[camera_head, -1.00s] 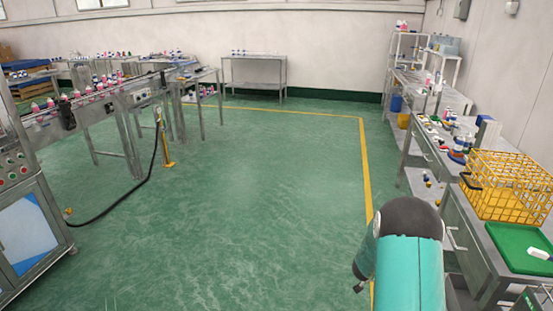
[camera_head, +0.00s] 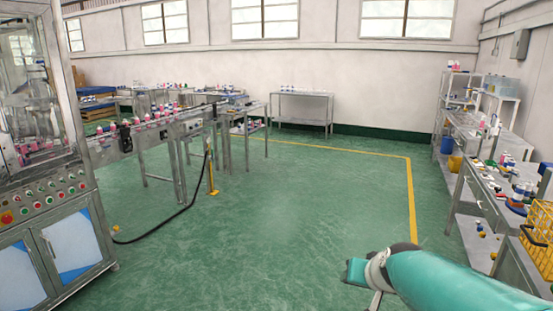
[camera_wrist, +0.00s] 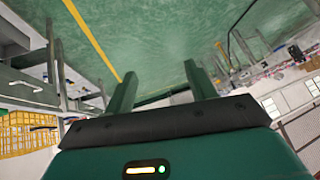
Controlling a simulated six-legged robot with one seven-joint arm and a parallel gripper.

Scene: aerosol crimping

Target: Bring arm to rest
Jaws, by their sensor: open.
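The wrist view is upside down, with the floor at the top. The fingertips cannot be made out in the head view.
A workbench (camera_head: 478,200) with small bottles and parts runs along the right wall. A yellow crate (camera_head: 540,235) stands at its near end. A conveyor (camera_head: 160,133) with pink bottles and a control cabinet (camera_head: 60,235) stand at left. The middle floor (camera_head: 270,220) is clear.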

